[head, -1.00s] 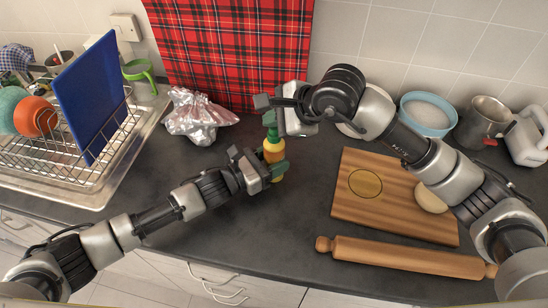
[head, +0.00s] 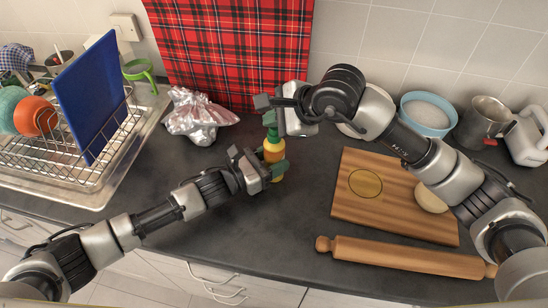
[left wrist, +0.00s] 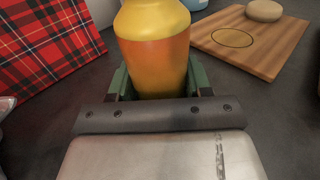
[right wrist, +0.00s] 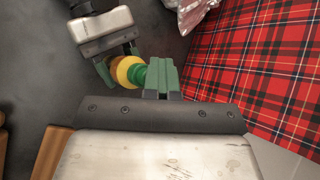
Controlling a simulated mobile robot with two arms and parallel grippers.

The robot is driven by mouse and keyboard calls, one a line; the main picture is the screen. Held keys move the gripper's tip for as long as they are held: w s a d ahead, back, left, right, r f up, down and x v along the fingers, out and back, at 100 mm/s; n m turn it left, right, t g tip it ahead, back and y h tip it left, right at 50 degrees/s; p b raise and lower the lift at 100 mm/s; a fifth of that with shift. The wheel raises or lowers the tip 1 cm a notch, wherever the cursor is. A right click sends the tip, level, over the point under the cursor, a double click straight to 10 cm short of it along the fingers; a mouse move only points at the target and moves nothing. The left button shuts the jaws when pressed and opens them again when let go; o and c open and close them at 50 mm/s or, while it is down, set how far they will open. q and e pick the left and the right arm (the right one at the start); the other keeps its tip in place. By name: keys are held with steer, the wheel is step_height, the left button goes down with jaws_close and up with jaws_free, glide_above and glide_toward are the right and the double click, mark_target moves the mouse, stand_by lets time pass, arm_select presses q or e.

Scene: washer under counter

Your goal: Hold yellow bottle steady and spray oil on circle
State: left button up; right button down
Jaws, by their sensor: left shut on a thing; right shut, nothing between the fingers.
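A yellow bottle (head: 273,152) with a green spray top stands upright on the dark counter. My left gripper (head: 272,172) is shut around its lower body; the left wrist view shows the bottle (left wrist: 155,50) between the fingers. My right gripper (head: 270,108) is at the bottle's green top (right wrist: 152,74), its fingers shut with nothing between them. I cannot tell whether they touch the top. The circle (head: 365,183) is a dark outline on a wooden cutting board (head: 350,215), right of the bottle. It also shows in the left wrist view (left wrist: 232,37).
A pale dough ball (head: 430,198) sits on the board, partly behind my right arm. A rolling pin (head: 400,257) lies in front. Crumpled foil (head: 197,115) and a dish rack (head: 75,150) are at left. A blue bowl (head: 428,115) and metal cup (head: 484,122) stand at the back right.

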steer(key=shift+d+f, duration=0.1)
steer(key=shift+f, duration=0.3)
steer(key=shift+d+f, duration=0.1)
steer(key=shift+f, duration=0.35)
steer(key=shift+r, duration=3.55)
